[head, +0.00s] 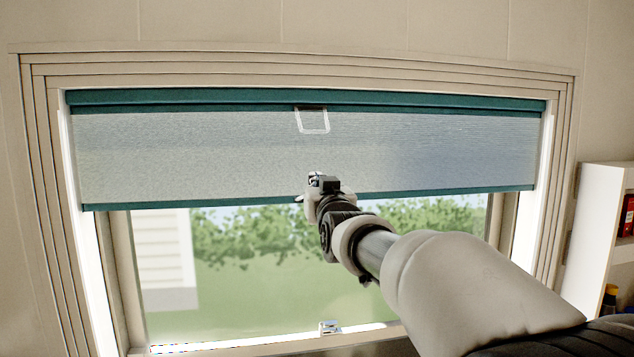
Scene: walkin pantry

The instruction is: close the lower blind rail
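The lower blind rail (180,204) is a thin teal bar along the bottom edge of the pale pleated blind (200,155). It hangs part way down the window, with open glass below it. My gripper (316,181) is in front of the rail near its middle and covers that part. A small light piece shows just left of my gripper at rail height; most of it is hidden. I cannot tell whether the fingers touch or hold anything there.
A teal upper rail (200,107) with a pale loop handle (313,121) runs along the blind's top. A small metal catch (329,327) sits on the window sill at the bottom. A white shelf (594,235) with goods stands at the right. The space before the glass at left is clear.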

